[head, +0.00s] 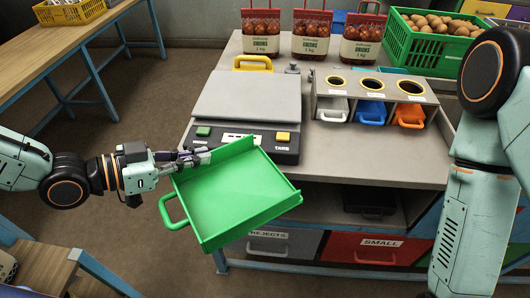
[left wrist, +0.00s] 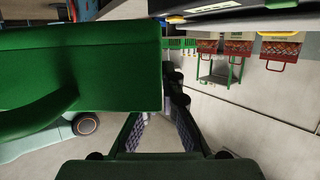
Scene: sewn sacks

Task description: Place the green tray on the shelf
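The green tray (head: 228,195) is empty and hangs in the air, tilted, in front of the workbench's left front corner. My left gripper (head: 198,158) is shut on the tray's upper left rim. In the left wrist view the tray (left wrist: 80,70) fills the left side, beside the fingers (left wrist: 165,115), and its loop handle shows; one fingertip is partly hidden there. A shelf (head: 320,205) lies under the bench top, to the right of the tray, with a dark tray (head: 370,203) on it. My right arm stands at the right; its gripper is out of view.
The bench (head: 375,155) carries a scale (head: 248,100), a rack of small bins (head: 372,95), bags of onions (head: 311,35) and a green crate (head: 428,45). Grey (head: 283,246) and red (head: 362,248) bins stand below the shelf.

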